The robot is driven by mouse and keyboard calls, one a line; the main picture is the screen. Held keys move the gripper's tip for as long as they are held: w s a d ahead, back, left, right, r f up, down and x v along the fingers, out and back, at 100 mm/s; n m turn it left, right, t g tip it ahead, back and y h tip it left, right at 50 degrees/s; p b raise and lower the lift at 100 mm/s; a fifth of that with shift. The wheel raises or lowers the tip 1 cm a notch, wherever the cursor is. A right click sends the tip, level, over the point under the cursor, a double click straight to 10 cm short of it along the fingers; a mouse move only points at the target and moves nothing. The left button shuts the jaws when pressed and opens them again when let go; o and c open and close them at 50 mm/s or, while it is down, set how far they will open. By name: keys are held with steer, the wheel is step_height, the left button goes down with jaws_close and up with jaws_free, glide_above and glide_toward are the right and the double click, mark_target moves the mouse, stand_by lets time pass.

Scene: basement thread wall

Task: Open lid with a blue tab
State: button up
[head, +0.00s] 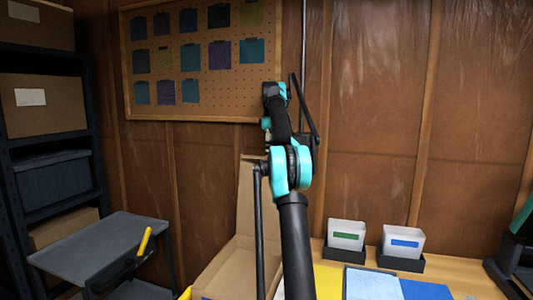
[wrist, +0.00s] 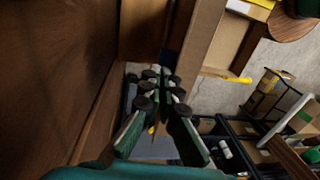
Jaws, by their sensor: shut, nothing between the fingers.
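An open cardboard box (head: 228,262) stands at the lower middle of the head view, left of my arm. Its tall flap or lid (head: 246,195) stands upright at the back. A small bluish patch shows at its front bottom edge; I cannot tell if it is a tab. A white container with a blue label (head: 404,243) and one with a green label (head: 346,236) stand in dark holders at right. In the wrist view my gripper (wrist: 162,76) is shut and empty, with a tan box (wrist: 208,38) beyond it. In the head view my arm reaches up; its fingertips are unclear.
A pegboard (head: 200,100) with coloured swatches hangs on the wall. Blue and yellow flat items lie on the wooden table at lower right.

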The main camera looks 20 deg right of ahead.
steer(key=shift+o, duration=1.1)
steer(key=f, duration=0.2)
steer(key=w+d+f, duration=0.1)
steer(key=shift+o, duration=0.5)
steer(key=shift+w+d+f, duration=0.1)
steer(key=shift+o, duration=1)
steer(key=shift+w+d+f, duration=0.5)
steer(key=shift+f, duration=0.1)
steer(key=shift+s+a+r, duration=0.1)
steer(key=shift+s+r, duration=0.2)
steer(key=shift+s, duration=0.05)
steer(key=shift+c, duration=1)
steer(key=shift+w+a, duration=0.3)
steer(key=shift+a, duration=0.1)
